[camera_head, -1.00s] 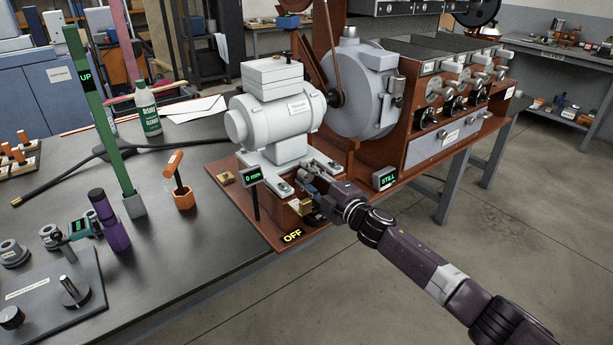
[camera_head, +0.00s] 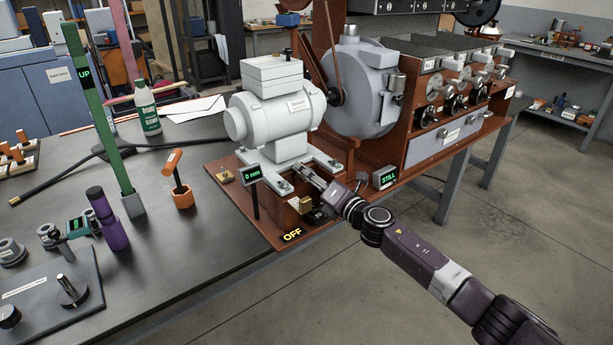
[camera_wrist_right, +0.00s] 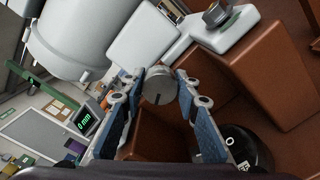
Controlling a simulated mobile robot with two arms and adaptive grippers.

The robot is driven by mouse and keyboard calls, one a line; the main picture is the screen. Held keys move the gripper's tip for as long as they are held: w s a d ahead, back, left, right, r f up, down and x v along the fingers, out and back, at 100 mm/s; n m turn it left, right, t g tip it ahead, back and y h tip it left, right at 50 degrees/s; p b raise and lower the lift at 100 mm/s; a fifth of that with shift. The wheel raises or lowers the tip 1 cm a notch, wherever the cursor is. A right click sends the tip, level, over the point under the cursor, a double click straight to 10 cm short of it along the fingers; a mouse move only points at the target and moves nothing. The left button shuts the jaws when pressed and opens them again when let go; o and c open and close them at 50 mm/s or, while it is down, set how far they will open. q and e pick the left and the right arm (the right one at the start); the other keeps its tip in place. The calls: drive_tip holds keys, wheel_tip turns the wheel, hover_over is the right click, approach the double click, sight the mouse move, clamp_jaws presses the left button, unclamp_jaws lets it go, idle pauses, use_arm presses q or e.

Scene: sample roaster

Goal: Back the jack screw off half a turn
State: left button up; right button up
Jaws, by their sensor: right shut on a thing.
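The jack screw's round grey head (camera_wrist_right: 159,85), with a dark mark on its face, sits between the fingertips of my right gripper (camera_wrist_right: 160,88) in the right wrist view. The gripper is shut on it. In the head view my right gripper (camera_head: 313,180) reaches in from the right, at the front foot of the pale grey motor (camera_head: 275,115), and largely hides the screw. The small display (camera_head: 252,175) beside the motor reads 0 mm; it also shows in the right wrist view (camera_wrist_right: 84,119). My left gripper is not in view.
A STILL display (camera_head: 385,177) stands right of my gripper, and an OFF sign (camera_head: 292,235) lies at the base's front edge. A brass block (camera_head: 300,204) is close below the gripper. An orange-handled tool (camera_head: 176,178) stands left on the dark bench.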

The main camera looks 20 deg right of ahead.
drive_tip(key=n, duration=0.5)
drive_tip(key=shift+a+f+n+b, duration=0.1)
drive_tip(key=shift+f+n+b, duration=0.05)
drive_tip(key=shift+n+b, duration=0.2)
drive_tip(key=n, duration=0.4)
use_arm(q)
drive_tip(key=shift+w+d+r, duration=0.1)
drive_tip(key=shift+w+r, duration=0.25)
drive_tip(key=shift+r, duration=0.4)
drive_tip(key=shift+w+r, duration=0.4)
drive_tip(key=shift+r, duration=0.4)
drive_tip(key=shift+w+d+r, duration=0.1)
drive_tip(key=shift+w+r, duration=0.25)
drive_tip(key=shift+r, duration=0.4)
use_arm(e)
drive_tip(key=shift+n, duration=1.55)
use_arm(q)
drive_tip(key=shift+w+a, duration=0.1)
use_arm(e)
drive_tip(key=o, duration=1.2)
drive_tip(key=shift+c, duration=0.2)
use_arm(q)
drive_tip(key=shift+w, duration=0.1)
use_arm(e)
drive_tip(key=shift+s, duration=0.15)
